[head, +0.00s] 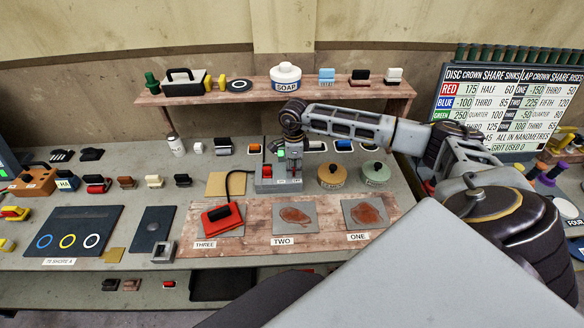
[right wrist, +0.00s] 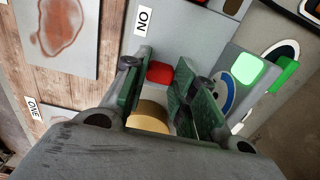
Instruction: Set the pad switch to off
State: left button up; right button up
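A grey switch box (head: 264,184) stands on the bench left of centre, with small labels along its front edge. My right gripper (head: 293,168) points down over the box. In the right wrist view its fingers (right wrist: 162,85) are apart, with the red part showing between them. I cannot tell whether they touch it. A black cord links the box to a red and black block (head: 222,217) on plate THREE. My left gripper is not in view.
Two lidded pots, one tan (head: 331,176) and one green (head: 376,174), stand just right of the box. Stained plates TWO (head: 292,232) and ONE (head: 366,222) lie in front. A shelf (head: 240,96) with soap runs behind.

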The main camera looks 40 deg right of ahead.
aim_at(294, 169)
jog(key=o, duration=0.4)
jog(key=shift+s+d, duration=0.1)
jog(key=shift+d, duration=0.15)
jog(key=shift+a+r, duration=0.1)
jog(key=shift+r, duration=0.1)
notch_tip(294, 169, up, 12)
jog(key=shift+f, duration=0.15)
dwell(0.3)
dwell(0.6)
